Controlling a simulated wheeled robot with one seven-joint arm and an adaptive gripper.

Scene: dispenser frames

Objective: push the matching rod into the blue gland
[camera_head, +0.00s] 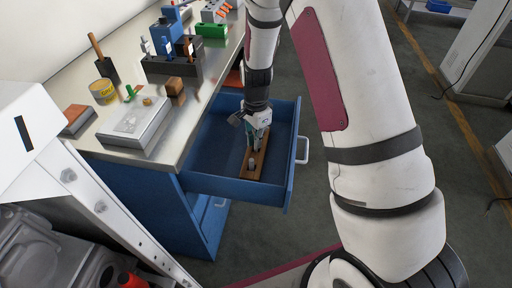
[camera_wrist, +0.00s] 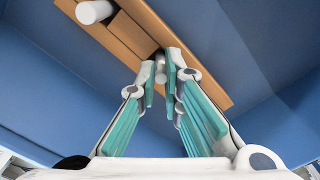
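My gripper (camera_head: 257,128) points down into the open blue drawer, over a brown wooden rack (camera_head: 245,173). In the wrist view its teal-padded fingers (camera_wrist: 160,75) stand on either side of a thin grey rod (camera_wrist: 160,67) in the rack (camera_wrist: 130,35). The gap around this rod is very small, and I cannot tell whether the fingers press on it. A thicker white rod (camera_wrist: 94,11) stands at the rack's other end and also shows in the head view (camera_head: 252,163). On the counter, a blue block (camera_head: 163,43) stands at a dark holder; its opening is too small to make out.
The counter holds a grey box (camera_head: 133,125), a yellow can (camera_head: 103,91), a wooden block (camera_head: 175,86), a green block (camera_head: 211,30) and a dark holder (camera_head: 180,66).

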